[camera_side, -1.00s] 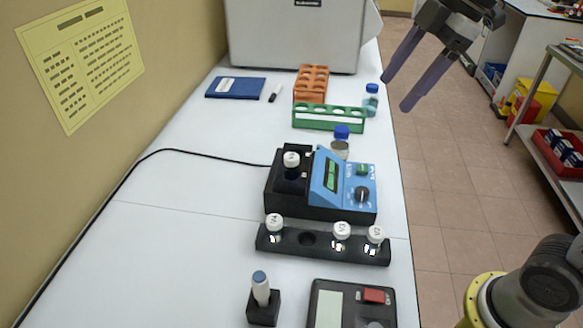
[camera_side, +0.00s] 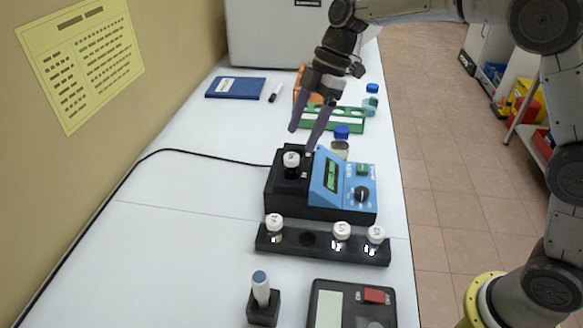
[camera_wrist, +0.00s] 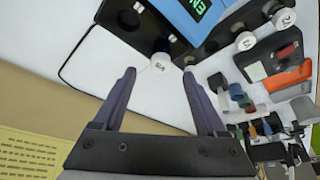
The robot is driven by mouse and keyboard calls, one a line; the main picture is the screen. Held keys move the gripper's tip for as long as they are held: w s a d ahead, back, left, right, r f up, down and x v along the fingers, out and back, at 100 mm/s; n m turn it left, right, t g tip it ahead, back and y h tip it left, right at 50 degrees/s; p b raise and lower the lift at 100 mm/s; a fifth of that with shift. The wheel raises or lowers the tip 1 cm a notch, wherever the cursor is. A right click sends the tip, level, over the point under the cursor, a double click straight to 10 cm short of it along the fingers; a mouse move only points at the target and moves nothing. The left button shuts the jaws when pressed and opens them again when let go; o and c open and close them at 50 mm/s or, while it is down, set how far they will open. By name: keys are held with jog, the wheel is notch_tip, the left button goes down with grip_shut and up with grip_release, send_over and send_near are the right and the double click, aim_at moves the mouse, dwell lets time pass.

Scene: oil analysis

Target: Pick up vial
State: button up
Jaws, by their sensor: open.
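A white-capped vial (camera_side: 291,160) stands in the black block of the blue analyser (camera_side: 345,185). More white-capped vials (camera_side: 274,223) stand in a black rack (camera_side: 308,256) in front of it, with one empty hole. My gripper (camera_side: 302,140) is open and empty, its fingers pointing down just behind and above the analyser vial in the side view. In the wrist view, a white cap (camera_wrist: 161,62) shows between and beyond the open fingertips (camera_wrist: 160,72); which vial it belongs to is hard to tell. The analyser's blue panel (camera_wrist: 205,12) is at the top there.
A green rack (camera_side: 349,119) and an orange rack stand behind, partly hidden by my gripper. Blue-capped bottles (camera_side: 341,133) are close to the right. A pen-like holder (camera_side: 262,305) and a dark meter (camera_side: 345,310) sit in front.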

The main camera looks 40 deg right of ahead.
aim_at(294, 155)
jog(key=shift+x, duration=3.65)
grip_shut()
